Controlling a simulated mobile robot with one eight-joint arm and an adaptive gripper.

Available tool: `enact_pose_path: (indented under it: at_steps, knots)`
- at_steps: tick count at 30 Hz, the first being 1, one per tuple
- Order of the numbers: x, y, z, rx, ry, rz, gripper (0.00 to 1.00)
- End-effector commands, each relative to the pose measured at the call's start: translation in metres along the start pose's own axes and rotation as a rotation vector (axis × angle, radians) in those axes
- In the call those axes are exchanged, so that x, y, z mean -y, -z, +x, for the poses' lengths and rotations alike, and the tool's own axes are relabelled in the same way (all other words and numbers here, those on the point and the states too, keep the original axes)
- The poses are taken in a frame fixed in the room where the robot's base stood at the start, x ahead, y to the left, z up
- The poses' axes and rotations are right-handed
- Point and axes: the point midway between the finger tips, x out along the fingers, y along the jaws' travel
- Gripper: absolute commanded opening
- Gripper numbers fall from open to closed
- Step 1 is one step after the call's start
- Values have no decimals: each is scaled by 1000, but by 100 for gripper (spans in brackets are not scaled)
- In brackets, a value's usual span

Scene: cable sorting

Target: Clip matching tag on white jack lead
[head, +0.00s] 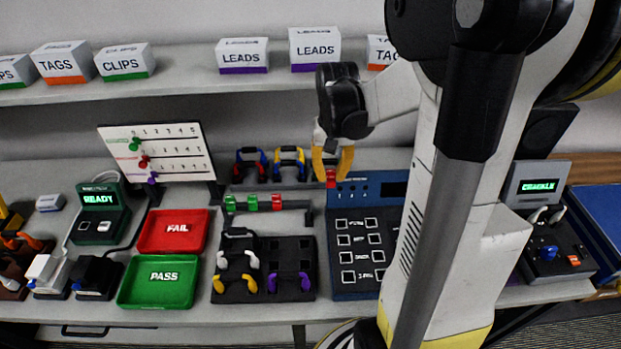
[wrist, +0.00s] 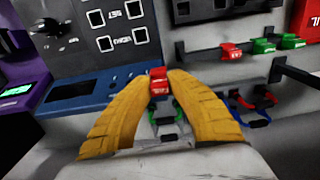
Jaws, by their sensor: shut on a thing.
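My gripper (head: 333,164) has yellow fingers and is shut on a red tag (head: 331,178), raised in front of the back rack. In the wrist view the red tag (wrist: 158,79) sits between the fingertips. A white lead (head: 237,267) lies on the black holder (head: 262,243), in front of and to the left of my gripper. Its plug type is too small to tell. On the tag rail (head: 293,204) are two green tags (head: 241,202) and one red tag (head: 277,202).
The holder also carries yellow (head: 235,284) and purple (head: 289,282) leads. Coloured leads hang on the back rack (head: 270,163). A blue panel (head: 358,292) stands right of the holder. Red FAIL (head: 174,231) and green PASS (head: 160,282) trays lie to the left.

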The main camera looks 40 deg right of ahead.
Motion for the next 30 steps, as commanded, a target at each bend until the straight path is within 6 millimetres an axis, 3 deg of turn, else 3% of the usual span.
enact_pose_path:
  at_steps: [3, 9, 24, 30]
  knots:
    - [-18, 0, -12, 0, 0, 3, 5]
    - [-33, 0, -21, 0, 0, 1, 5]
    - [-36, 0, -51, 0, 0, -1, 5]
    - [-36, 0, -51, 0, 0, -1, 5]
